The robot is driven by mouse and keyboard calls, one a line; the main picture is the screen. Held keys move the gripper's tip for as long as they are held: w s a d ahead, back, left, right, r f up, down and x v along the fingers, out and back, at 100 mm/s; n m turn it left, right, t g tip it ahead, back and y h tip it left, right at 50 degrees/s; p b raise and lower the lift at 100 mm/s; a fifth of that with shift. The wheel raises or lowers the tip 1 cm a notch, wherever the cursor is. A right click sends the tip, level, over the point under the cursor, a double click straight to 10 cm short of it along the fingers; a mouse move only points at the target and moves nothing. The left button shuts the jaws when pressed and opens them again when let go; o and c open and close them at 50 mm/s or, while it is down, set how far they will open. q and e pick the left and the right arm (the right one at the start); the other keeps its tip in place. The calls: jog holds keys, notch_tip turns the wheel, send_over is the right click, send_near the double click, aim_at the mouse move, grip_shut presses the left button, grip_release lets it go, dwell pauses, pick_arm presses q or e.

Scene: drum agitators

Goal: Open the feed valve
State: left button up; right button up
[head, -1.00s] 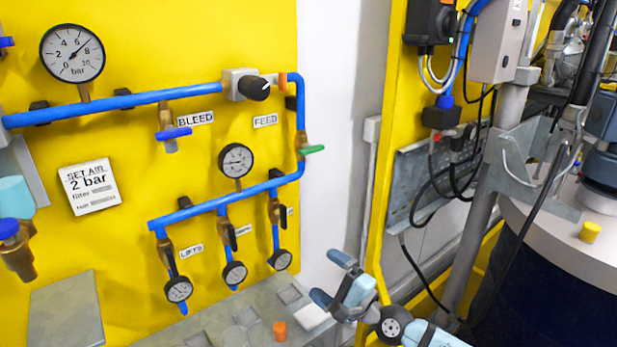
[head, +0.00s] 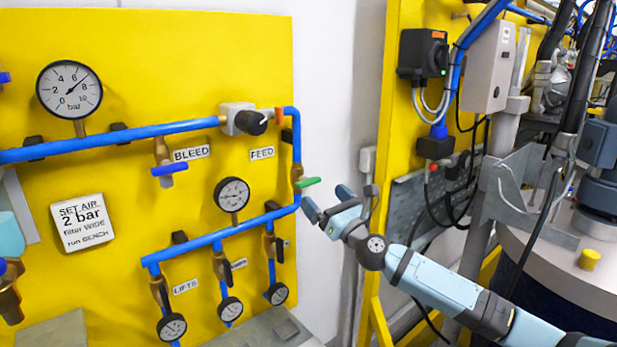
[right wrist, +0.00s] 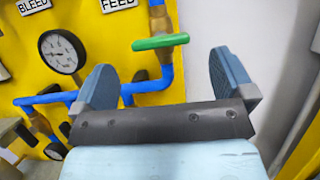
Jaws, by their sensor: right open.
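The feed valve's green lever (head: 308,182) sits on a brass body on the blue pipe, below and right of the FEED label (head: 262,153). The lever points out to the right, across the vertical pipe. My right gripper (head: 328,202) is open and empty, just right of and slightly below the lever in the head view. In the right wrist view the green lever (right wrist: 160,41) lies ahead, beyond the fingertips and between their lines. The right gripper (right wrist: 158,82) shows both fingers spread there, apart from the lever. My left gripper is not in view.
A blue bleed lever (head: 169,168) and a black knob (head: 250,122) are on the upper pipe. A small gauge (head: 232,194) is left of the feed valve. Lower valves and gauges (head: 172,326) hang below. White wall lies right of the panel.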

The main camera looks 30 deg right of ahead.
aim_at(311, 183)
jog(key=p+x, duration=0.1)
jog(key=x, duration=0.4)
jog(key=shift+w+r, duration=0.1)
jog(key=shift+w, duration=0.2)
jog(key=shift+w+a+r, duration=0.15)
jog(key=shift+w+r, duration=0.05)
jog(key=shift+w, duration=0.4)
jog(key=shift+c, duration=0.2)
jog(key=c, duration=0.8)
jog(key=shift+c, duration=0.2)
